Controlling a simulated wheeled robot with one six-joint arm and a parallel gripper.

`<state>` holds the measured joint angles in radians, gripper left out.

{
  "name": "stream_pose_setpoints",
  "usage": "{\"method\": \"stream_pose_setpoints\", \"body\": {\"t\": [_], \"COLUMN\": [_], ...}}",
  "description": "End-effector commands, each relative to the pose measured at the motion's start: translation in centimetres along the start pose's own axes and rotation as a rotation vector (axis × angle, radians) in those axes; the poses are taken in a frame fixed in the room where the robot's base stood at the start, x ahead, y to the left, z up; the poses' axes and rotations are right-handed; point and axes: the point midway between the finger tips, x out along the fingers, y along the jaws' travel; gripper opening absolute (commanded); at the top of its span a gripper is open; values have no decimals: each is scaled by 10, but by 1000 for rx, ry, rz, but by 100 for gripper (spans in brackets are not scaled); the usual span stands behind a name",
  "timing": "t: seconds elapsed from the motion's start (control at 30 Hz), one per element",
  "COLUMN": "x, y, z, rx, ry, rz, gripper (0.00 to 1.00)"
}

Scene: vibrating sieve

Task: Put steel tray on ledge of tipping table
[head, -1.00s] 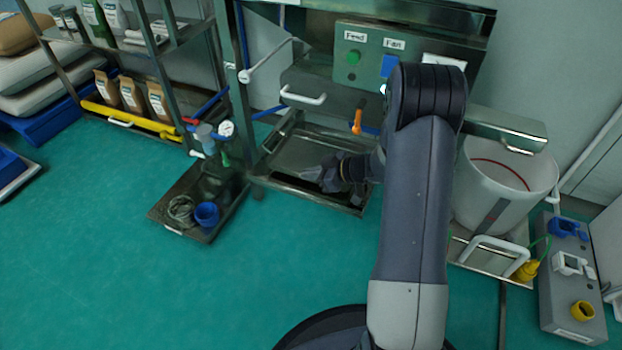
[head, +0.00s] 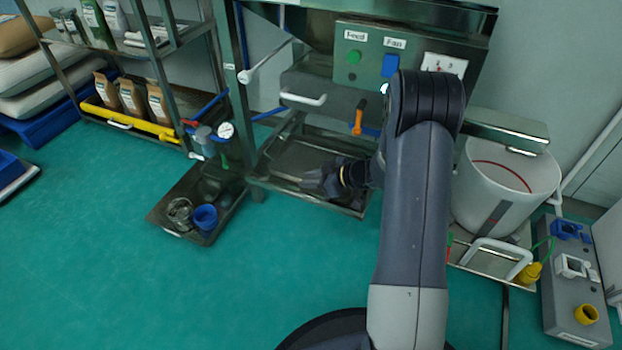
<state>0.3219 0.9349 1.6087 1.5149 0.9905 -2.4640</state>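A shallow steel tray (head: 296,158) lies in the low steel frame under the machine, in the middle of the head view. My gripper (head: 312,186) is low over the front part of this frame, close to the tray's front edge. Its fingers are dark, small and foreshortened. I cannot tell whether they are open or shut, or whether they touch the tray. My wrist and forearm cover the right end of the frame. I cannot tell which part is the tipping table's ledge.
A dark floor tray (head: 168,217) with a blue cup (head: 205,217) stands left of the machine. An orange handle (head: 358,122) hangs above my wrist. A white bucket (head: 500,190) stands to the right. A shelf rack (head: 205,70) is at the left. The green floor in front is clear.

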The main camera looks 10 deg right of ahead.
Motion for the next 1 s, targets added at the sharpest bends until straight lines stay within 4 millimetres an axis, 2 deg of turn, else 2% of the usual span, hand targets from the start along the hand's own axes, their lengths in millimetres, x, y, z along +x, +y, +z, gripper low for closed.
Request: {"method": "stream_pose_setpoints", "body": {"t": [0.23, 0.7, 0.83, 1.0], "x": [-3, -101, -115, -122], "y": [0, 1, 0, 0], "z": [-5, -4, -3, -2], "rx": [2, 2, 1, 0], "ry": [0, 0, 0, -1], "rz": [0, 4, 2, 0], "gripper": [24, 24, 24, 24]}}
